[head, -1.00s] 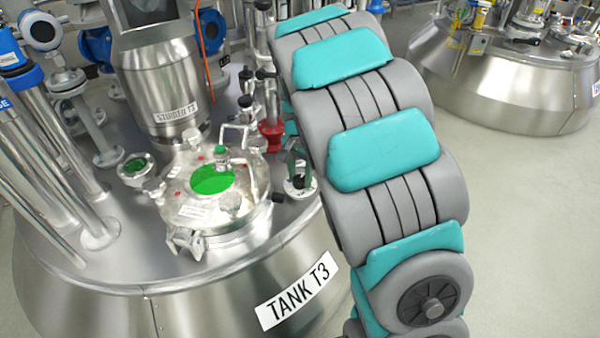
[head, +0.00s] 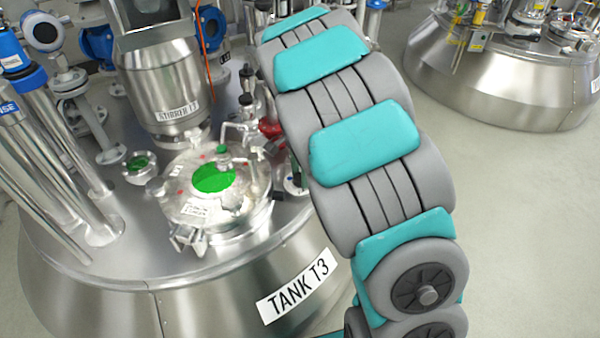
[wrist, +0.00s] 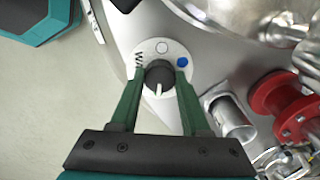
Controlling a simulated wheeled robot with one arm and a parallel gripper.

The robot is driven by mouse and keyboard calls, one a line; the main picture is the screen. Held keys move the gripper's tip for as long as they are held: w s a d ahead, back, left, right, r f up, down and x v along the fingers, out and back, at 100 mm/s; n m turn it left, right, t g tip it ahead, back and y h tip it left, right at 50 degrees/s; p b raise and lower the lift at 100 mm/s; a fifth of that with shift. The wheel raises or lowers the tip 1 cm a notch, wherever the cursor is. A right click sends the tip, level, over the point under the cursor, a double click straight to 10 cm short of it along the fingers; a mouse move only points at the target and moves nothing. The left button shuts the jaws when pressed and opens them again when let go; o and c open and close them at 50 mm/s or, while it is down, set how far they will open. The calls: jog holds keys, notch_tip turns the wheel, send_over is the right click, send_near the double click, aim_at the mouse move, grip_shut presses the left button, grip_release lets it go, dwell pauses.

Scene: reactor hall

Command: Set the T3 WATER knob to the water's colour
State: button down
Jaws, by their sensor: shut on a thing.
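The knob (wrist: 159,76) is dark and round, with a white pointer line toward the bottom of the wrist view. It sits on a white round dial plate (wrist: 147,49) with a white dot, a blue dot (wrist: 182,62) and partly hidden lettering starting "WA". My gripper (wrist: 159,82) has its two green fingers on either side of the knob, shut on it. The fingers cover parts of the dial. In the head view, bright green shows in the round window (head: 214,178) in the lid of tank T3 (head: 170,300). My arm hides my gripper there.
A red flanged fitting (wrist: 285,105) and a metal stub (wrist: 230,118) stand right of the dial in the wrist view. The stirrer T3 motor (head: 160,85) and several pipes rise from the tank top. Open floor (head: 510,220) lies to the right.

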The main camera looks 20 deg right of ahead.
aim_at(300, 176)
jog(key=shift+c, duration=1.9)
grip_release()
notch_tip(300, 176, up, 7)
jog(key=shift+r, duration=0.45)
